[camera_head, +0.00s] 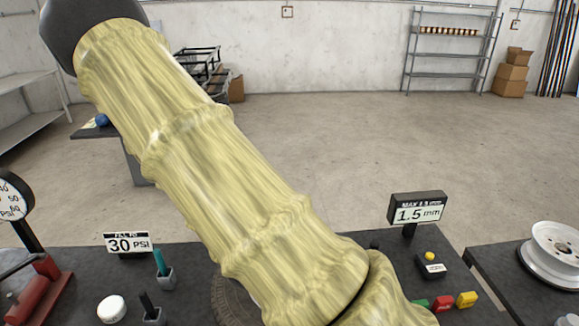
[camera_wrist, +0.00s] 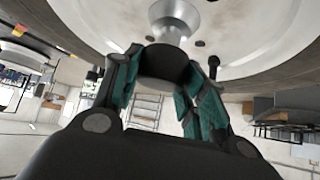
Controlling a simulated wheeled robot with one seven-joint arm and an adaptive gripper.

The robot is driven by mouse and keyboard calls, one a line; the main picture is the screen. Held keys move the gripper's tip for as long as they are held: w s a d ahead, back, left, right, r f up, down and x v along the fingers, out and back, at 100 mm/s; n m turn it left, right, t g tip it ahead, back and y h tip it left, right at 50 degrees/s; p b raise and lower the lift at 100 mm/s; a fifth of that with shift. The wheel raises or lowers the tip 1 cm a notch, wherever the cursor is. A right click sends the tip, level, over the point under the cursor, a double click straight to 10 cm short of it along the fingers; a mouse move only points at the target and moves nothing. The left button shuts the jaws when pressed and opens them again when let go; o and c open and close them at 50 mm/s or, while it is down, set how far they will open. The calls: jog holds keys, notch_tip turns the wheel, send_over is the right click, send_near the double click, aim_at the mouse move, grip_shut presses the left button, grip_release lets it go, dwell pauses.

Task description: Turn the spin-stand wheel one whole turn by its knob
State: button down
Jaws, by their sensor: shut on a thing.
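The spin-stand wheel fills the top of the wrist view, with a pale, scuffed rim face (camera_wrist: 255,40) and a silver hub (camera_wrist: 173,18). A dark round knob (camera_wrist: 164,62) stands out in front of it. My gripper (camera_wrist: 163,72) has teal-padded fingers on both sides of the knob and is shut on it. In the head view my arm hides the gripper and knob. Only part of a dark tire (camera_head: 232,302) shows beside the arm at the bottom.
A small black stem (camera_wrist: 213,66) sits close to the right finger. On the bench are a 30 PSI sign (camera_head: 128,243), a 1.5 mm sign (camera_head: 417,212), coloured blocks (camera_head: 443,303) and a red tool (camera_head: 40,290). A white wheel (camera_head: 556,250) lies on the right bench.

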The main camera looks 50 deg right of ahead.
jog(key=shift+d+r, duration=0.1)
dwell(0.4)
jog(key=c, duration=0.8)
grip_release()
